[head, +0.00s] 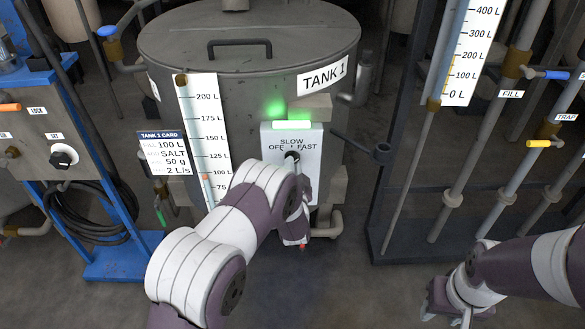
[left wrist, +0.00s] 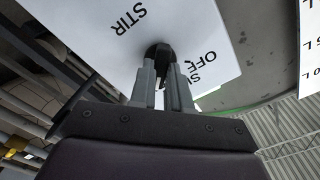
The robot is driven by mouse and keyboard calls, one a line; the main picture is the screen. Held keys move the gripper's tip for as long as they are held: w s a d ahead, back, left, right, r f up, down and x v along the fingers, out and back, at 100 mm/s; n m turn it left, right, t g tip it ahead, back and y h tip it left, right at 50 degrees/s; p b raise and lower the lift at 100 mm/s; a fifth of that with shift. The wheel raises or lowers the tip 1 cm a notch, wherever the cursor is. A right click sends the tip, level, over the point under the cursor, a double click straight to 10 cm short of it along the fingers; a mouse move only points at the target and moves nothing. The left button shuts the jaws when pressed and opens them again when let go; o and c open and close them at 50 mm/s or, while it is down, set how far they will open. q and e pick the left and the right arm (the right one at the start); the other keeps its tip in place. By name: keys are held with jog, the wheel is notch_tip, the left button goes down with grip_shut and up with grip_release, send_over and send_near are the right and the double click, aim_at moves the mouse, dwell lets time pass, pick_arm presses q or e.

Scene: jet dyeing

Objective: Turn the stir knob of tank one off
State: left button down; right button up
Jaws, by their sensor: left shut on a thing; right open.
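Tank one (head: 250,80) is a grey lidded vessel labelled TANK 1. On its front is a white panel (head: 306,180) marked SLOW, OFF and FAST; the left wrist view shows STIR on it. The black stir knob (head: 291,156) shows just below the OFF mark, partly hidden by my left arm. In the left wrist view my left gripper (left wrist: 160,75) is shut on the knob (left wrist: 157,50). The knob's pointer direction cannot be made out. A green lamp bar (head: 291,125) above the panel is lit. My right gripper (head: 450,305) is open and empty, low at the right.
A level scale (head: 203,120) and a tank card (head: 165,155) are left of the panel. A dark handle (head: 362,147) juts out to its right. A blue-framed control stand (head: 120,262) is at the left. Pipes with FILL and TRAP valves (head: 545,143) stand at the right.

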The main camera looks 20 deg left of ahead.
pick_arm(q)
jog(key=n+b, duration=0.6)
jog(key=n, duration=1.2)
jog(key=shift+f+n, duration=0.15)
jog(key=shift+n, duration=0.55)
jog(key=c, duration=1.1)
grip_release()
jog(key=shift+s, duration=0.1)
jog(key=p+v, duration=0.2)
jog(key=v, duration=1)
jog(key=shift+s, duration=0.35)
